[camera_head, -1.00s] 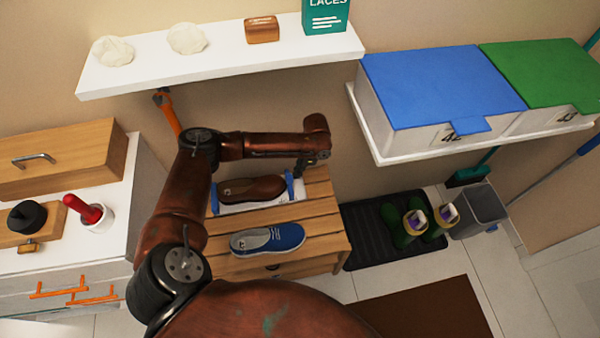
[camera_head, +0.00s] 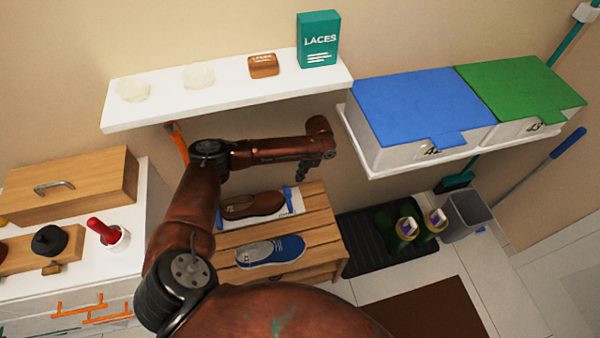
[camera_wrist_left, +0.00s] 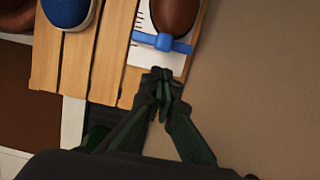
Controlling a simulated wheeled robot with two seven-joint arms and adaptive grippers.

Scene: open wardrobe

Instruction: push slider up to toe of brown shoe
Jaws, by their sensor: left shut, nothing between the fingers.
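The brown shoe (camera_head: 252,205) lies on a white measuring board (camera_head: 232,222) on the slatted wooden bench. A blue slider (camera_head: 289,198) crosses the board at the shoe's toe, on the right. In the left wrist view the slider (camera_wrist_left: 163,42) sits right at the toe of the brown shoe (camera_wrist_left: 175,15); I cannot tell contact from a hair's gap. My left gripper (camera_head: 329,180) is above and to the right of the slider, apart from it. In the wrist view its fingertips (camera_wrist_left: 160,74) are together and empty, just beyond the board's end. My right gripper is not in view.
A blue shoe (camera_head: 270,250) lies in front on the bench (camera_head: 322,235). A white shelf (camera_head: 225,98) hangs above at the back. A shelf with a blue-lidded box (camera_head: 420,105) is right of my gripper. A black boot tray (camera_head: 372,252) is on the floor.

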